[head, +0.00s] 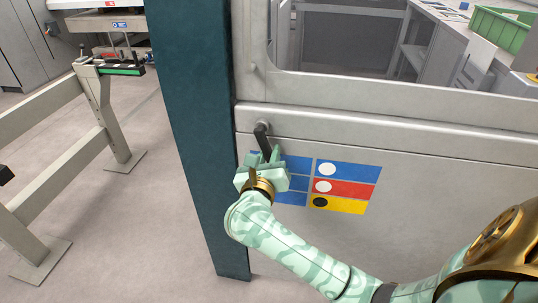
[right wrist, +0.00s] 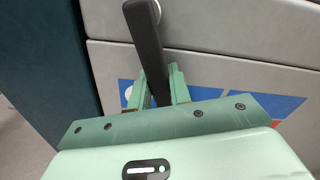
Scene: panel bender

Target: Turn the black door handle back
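The black door handle (head: 262,138) is mounted near the left edge of the grey door (head: 420,165). It hangs downward from its pivot, leaning slightly to the right at its lower end. My right gripper (head: 265,158) is at the handle's lower end. In the right wrist view the handle (right wrist: 148,45) comes down between the two green fingers (right wrist: 160,85), one on each side. The fingers lie close to it, but I cannot tell whether they press on it. The handle's lowest part is hidden by the gripper. My left gripper is not in view.
A dark teal post (head: 195,130) stands just left of the door. A blue, red and yellow label panel (head: 345,187) is right of the gripper. A window (head: 345,35) is above. A grey frame (head: 100,100) stands at left; a green bin (head: 498,28) is at upper right.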

